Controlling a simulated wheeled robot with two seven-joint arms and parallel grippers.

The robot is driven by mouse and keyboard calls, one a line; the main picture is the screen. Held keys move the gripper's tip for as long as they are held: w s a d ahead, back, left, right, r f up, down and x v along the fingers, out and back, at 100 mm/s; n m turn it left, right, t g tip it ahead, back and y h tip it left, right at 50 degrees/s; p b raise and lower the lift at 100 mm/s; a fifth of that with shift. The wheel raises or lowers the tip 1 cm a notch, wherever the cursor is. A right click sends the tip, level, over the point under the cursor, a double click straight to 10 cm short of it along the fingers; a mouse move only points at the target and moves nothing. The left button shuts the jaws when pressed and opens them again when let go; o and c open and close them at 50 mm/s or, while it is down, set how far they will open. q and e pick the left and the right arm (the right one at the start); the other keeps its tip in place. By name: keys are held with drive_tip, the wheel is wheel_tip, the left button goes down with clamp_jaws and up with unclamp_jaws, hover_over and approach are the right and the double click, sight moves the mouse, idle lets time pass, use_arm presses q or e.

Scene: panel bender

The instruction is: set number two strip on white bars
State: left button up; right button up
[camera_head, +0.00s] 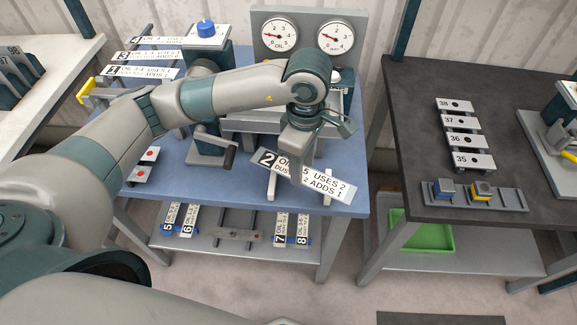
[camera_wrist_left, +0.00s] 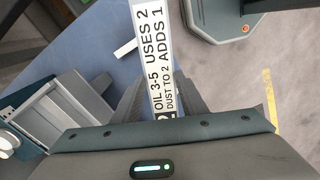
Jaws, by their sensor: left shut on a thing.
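The number two strip (camera_head: 266,160), white with black lettering, is held in my left gripper (camera_head: 299,176) above the front right part of the blue table. It slants down to the right in the head view. In the left wrist view the strip (camera_wrist_left: 153,50) stands lengthwise between the fingers (camera_wrist_left: 160,105), which are shut on it. One white bar (camera_head: 271,188) shows below the strip's left part, and another (camera_head: 327,195) below its right part. A white bar (camera_wrist_left: 125,49) also shows beside the strip in the wrist view. Whether the strip touches the bars I cannot tell. My right gripper is out of view.
Strips numbered 4, 3 and 1 (camera_head: 140,72) lie on a rack at the back left of the blue table (camera_head: 232,178). A gauge panel (camera_head: 308,20) stands behind. Strips 5 to 8 lie on the lower shelf (camera_head: 260,245). A dark table (camera_head: 415,150) stands right.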

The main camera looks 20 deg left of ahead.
use_arm(q)
drive_tip(key=a+f, duration=0.1)
drive_tip(key=w+a+f+p, duration=0.1)
drive_tip(key=a, duration=0.1)
drive_tip(key=shift+w+a, duration=0.1)
drive_tip(key=shift+a, duration=0.15)
drive_tip(key=shift+w+a+f, duration=0.1)
drive_tip(key=shift+a+f, duration=0.1)
drive_tip(key=shift+f, duration=0.1)
drive_tip(key=shift+f+p, duration=0.45)
drive_tip(key=shift+p, duration=0.05)
wheel_tip(320, 180, down, 2)
drive_tip(key=shift+f+p, duration=0.1)
drive_tip(key=shift+p, duration=0.45)
drive_tip(key=shift+f, duration=0.45)
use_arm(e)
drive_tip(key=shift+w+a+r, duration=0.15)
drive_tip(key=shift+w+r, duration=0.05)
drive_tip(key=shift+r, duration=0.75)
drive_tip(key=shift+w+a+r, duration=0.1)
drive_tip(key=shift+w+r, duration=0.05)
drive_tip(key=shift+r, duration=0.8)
